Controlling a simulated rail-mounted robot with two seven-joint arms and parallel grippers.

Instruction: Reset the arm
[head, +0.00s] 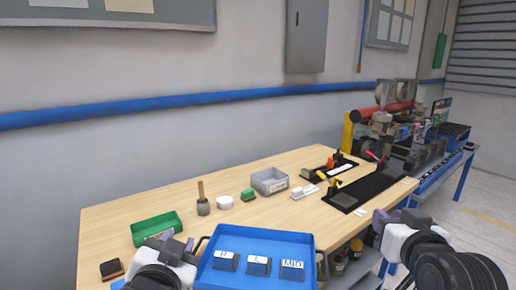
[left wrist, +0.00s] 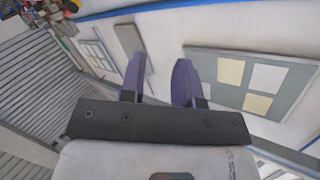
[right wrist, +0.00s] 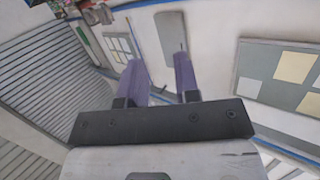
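My left gripper (head: 178,240) is at the lower left in the head view, in front of the table's near edge beside the blue tray. In the left wrist view its two purple fingers (left wrist: 158,78) stand apart with nothing between them. My right gripper (head: 382,218) is at the lower right in the head view, near the table's right end. In the right wrist view its fingers (right wrist: 160,75) are also apart and empty. Both wrist views look toward the wall boards and the shutter, away from the tabletop.
A blue tray (head: 257,240) with labelled blocks is at the near edge. A machine (head: 395,130) stands at the back right.

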